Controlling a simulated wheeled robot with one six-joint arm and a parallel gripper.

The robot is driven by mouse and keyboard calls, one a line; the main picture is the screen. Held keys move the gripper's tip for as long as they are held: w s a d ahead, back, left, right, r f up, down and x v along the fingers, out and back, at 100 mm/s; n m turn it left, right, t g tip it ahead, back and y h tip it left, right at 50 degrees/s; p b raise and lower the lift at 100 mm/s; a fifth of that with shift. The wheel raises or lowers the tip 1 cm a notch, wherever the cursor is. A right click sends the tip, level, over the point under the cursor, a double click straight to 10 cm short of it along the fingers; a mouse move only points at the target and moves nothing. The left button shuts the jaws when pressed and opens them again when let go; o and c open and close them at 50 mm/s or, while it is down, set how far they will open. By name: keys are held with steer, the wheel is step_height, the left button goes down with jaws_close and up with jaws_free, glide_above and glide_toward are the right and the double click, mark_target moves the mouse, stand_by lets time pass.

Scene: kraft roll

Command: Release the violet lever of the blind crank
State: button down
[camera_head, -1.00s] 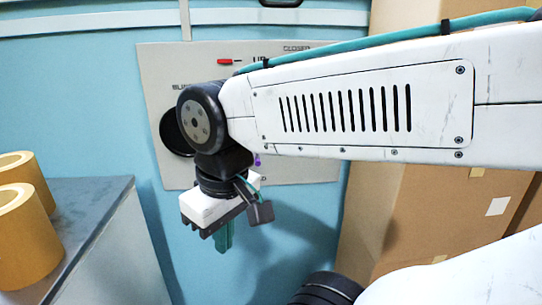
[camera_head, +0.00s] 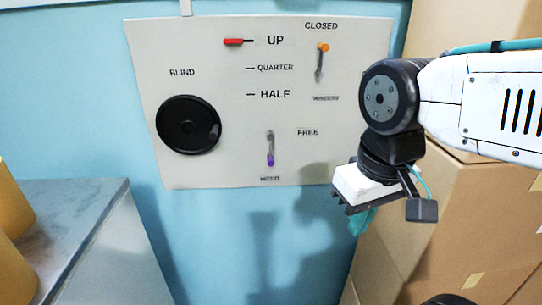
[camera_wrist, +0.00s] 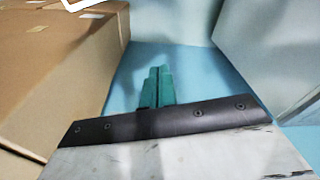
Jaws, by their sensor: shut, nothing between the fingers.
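The violet-tipped lever (camera_head: 270,150) is on the grey wall panel (camera_head: 230,170) in the head view. It hangs down, its violet end near the HOLD label and below the FREE label. The black round blind crank disc (camera_head: 188,124) is to its left, under the BLIND label. My gripper (camera_head: 360,222) is right of the panel and lower than the lever, pointing down, apart from everything. Its green fingers are shut with nothing between them; they also show together in the wrist view (camera_wrist: 158,86).
A red marker (camera_head: 234,41) points at UP on the panel. An orange-tipped lever (camera_head: 322,60) stands up by CLOSED at the upper right. Cardboard boxes (camera_head: 470,210) stand at the right. A grey cabinet (camera_head: 75,225) with tan rolls (camera_head: 12,215) is at the left. The space before the panel is clear.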

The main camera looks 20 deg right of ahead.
steer(key=n+t+h, duration=0.1)
steer(key=t+h, duration=0.5)
steer(key=h, duration=0.5)
glide_toward(271, 148)
steer(key=a, duration=0.1)
steer(key=a+f, duration=0.1)
steer(key=a, duration=0.1)
steer(key=s+a, duration=0.1)
steer(key=shift+a+f, duration=0.15)
steer(key=shift+f, duration=0.25)
steer(key=x, duration=1)
